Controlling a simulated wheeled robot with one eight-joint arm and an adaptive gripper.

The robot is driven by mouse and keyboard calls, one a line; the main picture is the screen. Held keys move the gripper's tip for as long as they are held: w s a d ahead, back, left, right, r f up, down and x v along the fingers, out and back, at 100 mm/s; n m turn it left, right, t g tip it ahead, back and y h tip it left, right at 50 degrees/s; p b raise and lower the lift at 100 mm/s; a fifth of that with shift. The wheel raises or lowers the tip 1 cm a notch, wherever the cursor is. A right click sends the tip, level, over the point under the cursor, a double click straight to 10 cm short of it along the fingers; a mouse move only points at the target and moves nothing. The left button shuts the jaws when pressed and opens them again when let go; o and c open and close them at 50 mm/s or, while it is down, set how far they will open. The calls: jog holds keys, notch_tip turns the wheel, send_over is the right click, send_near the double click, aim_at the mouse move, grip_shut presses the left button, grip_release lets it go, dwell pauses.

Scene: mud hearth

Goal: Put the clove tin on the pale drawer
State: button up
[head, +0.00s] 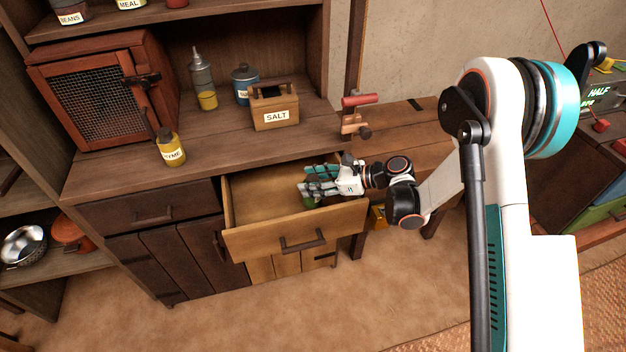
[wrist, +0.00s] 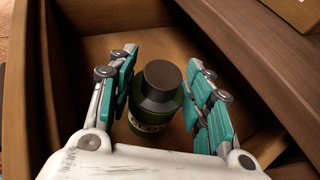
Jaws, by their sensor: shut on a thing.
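The pale drawer (head: 255,240) is pulled open from the dark cabinet; its inside also shows in the wrist view (wrist: 105,45). My gripper (head: 312,190) is over the right part of the open drawer. In the wrist view my gripper (wrist: 165,100) is shut on the clove tin (wrist: 158,127), a green container with a dark lid and a partly hidden label. The tin stands roughly upright between the teal-padded fingers. In the head view only a bit of green of the tin (head: 309,203) shows below the fingers. I cannot tell whether its base touches the drawer floor.
On the counter above stand a salt box (head: 275,107), a yellow jar (head: 171,150), a blue canister (head: 243,84), an oil bottle (head: 202,80) and a mesh-door box (head: 95,95). A red grinder-like thing (head: 355,115) is at the counter's right end. The drawer's left part is empty.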

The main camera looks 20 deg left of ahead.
jog(key=shift+f, duration=0.2)
jog(key=o, duration=1.5)
jog(key=shift+c, duration=0.2)
jog(key=shift+f, duration=0.1)
jog(key=shift+w+r, duration=0.1)
jog(key=shift+r, duration=0.5)
jog(key=p+v, duration=0.4)
jog(key=v, duration=0.8)
jog(key=shift+r, duration=0.1)
